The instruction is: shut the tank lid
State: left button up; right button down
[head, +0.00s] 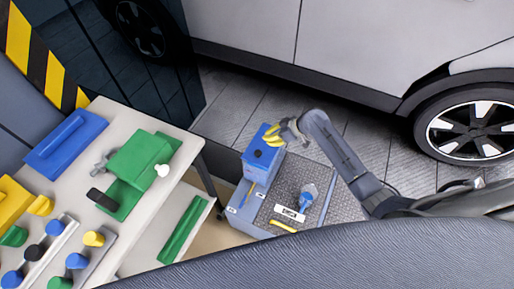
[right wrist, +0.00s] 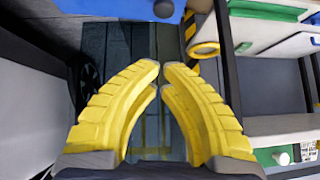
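The blue tank (head: 261,167) is a box at the back left corner of a low cart. A dark round spot (head: 258,154) shows on its top; I cannot tell whether its lid is open or shut. My right gripper (head: 269,135) is at the tank's far top edge, its yellow fingers pointing left; contact is unclear. In the right wrist view its fingertips (right wrist: 161,66) nearly meet, with nothing between them. A blue surface (right wrist: 110,8) with a black round part (right wrist: 163,8) shows at that view's top edge, probably the tank. My left gripper is not in view.
The cart (head: 250,221) also holds a blue-and-grey item (head: 308,197), a white label (head: 290,214) and a yellow piece (head: 283,227). A workbench (head: 72,188) with coloured parts stands at left. A car (head: 380,45) stands behind, with tiled floor between.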

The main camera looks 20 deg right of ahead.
send_over(256, 153)
jog(key=w, duration=0.1)
jog(key=f, duration=0.3)
jog(key=d+f, duration=0.1)
jog(key=f, duration=0.1)
jog(key=shift+f, duration=0.15)
notch_tip(256, 153, down, 2)
jog(key=shift+a+f, duration=0.1)
jog(key=shift+a, duration=0.05)
jog(key=shift+s+f, duration=0.1)
jog(key=shift+f, duration=1)
jog(key=shift+s+a+f, duration=0.2)
jog(key=shift+s+f, duration=0.05)
jog(key=shift+f, duration=0.55)
jog(key=shift+s+a+f, duration=0.15)
jog(key=shift+s+f, duration=0.05)
jog(key=shift+f, duration=0.55)
